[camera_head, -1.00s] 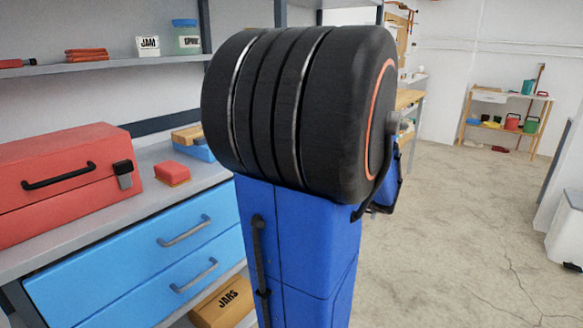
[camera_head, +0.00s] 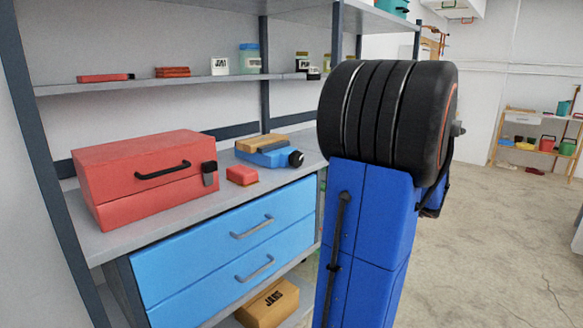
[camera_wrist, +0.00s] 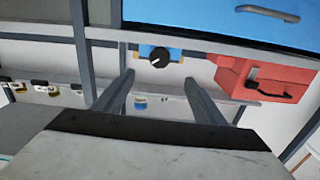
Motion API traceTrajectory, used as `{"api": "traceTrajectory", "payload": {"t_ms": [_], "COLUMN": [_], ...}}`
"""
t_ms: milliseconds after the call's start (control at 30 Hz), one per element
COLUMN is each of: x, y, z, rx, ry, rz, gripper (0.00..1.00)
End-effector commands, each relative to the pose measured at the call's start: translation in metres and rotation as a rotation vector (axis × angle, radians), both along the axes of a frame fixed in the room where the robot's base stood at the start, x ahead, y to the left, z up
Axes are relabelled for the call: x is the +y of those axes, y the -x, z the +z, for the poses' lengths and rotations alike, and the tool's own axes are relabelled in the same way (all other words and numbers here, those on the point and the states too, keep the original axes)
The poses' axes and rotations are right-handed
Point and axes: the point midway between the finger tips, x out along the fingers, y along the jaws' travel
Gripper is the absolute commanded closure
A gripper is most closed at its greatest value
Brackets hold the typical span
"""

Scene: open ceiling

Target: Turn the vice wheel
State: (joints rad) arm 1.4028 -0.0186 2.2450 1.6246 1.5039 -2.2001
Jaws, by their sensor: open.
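The vice (camera_head: 262,154) is a small blue block with a wooden top on the grey workbench. Its black wheel (camera_head: 296,158) faces right, toward the bench's front edge. In the wrist view, which is upside down, the blue vice (camera_wrist: 176,55) and its round black wheel (camera_wrist: 159,57) show at upper centre. My gripper (camera_wrist: 159,78) is open and empty, its two fingers spread wide below the wheel in that picture. The wheel appears between the fingertips' lines but well beyond them, untouched. My gripper is not in the head view.
A red toolbox (camera_head: 145,172) and small red box (camera_head: 242,175) sit left of the vice. Blue drawers (camera_head: 235,250) are below. A shelf (camera_head: 170,84) hangs above; floor is free at right.

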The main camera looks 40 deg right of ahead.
Motion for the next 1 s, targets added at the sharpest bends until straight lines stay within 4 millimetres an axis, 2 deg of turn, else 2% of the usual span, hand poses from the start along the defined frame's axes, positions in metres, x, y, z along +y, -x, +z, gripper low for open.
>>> {"api": "traceTrajectory", "payload": {"t_ms": [100,267,1000], "x": [-0.007,-0.006,0.003], "y": [-0.002,-0.011,-0.116], "z": [0.0,0.0,0.0], "rx": [0.0,0.0,0.0], "ry": [0.026,0.03,0.027], "rz": [-0.004,-0.002,-0.001], "gripper": [0.35,0.35,0.35]}}
